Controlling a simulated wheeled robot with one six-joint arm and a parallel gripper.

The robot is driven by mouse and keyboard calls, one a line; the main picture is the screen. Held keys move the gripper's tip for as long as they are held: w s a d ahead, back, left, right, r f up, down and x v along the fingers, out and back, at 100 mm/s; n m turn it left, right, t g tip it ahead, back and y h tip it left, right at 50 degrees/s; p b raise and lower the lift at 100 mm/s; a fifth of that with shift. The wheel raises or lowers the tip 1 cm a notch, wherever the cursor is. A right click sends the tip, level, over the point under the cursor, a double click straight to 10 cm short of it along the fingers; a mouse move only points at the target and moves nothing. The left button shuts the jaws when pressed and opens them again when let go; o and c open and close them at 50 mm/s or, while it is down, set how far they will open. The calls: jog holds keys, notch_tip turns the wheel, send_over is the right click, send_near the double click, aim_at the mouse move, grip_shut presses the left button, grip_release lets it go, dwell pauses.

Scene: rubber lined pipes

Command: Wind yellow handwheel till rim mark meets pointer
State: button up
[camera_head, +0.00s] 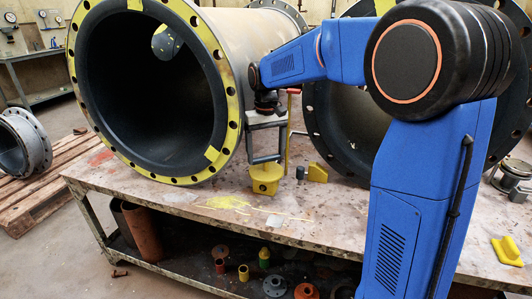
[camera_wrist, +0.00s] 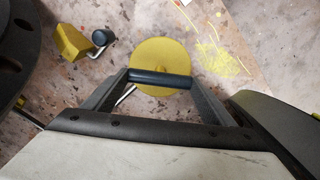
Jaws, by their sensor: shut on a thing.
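A round yellow piece, seemingly the yellow handwheel (camera_head: 265,181), stands on the workbench in front of the large pipe. In the wrist view it is a yellow disc (camera_wrist: 160,52) seen from above. My gripper (camera_head: 265,159) is directly above it, pointing down. In the wrist view my gripper (camera_wrist: 160,77) has its two grey fingers on either side, with a dark bar across between their tips, over the disc. I cannot make out a rim mark or a pointer in either view.
A yellow wedge (camera_head: 317,173) and a dark knob (camera_head: 300,173) stand close to the right of the wheel. The large flanged pipe (camera_head: 228,95) is close on the left, another flange (camera_head: 340,120) behind. Bare worktop (camera_head: 310,215) lies in front.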

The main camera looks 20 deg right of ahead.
jog(key=n, duration=0.4)
jog(key=shift+n, duration=0.3)
jog(key=n, duration=0.3)
jog(key=shift+n, duration=0.3)
jog(key=n, duration=1.3)
jog(key=shift+n, duration=0.3)
jog(key=n, duration=0.6)
jog(key=shift+n, duration=0.3)
jog(key=o, duration=1)
jog(key=shift+o, duration=0.2)
jog(key=shift+r, duration=0.15)
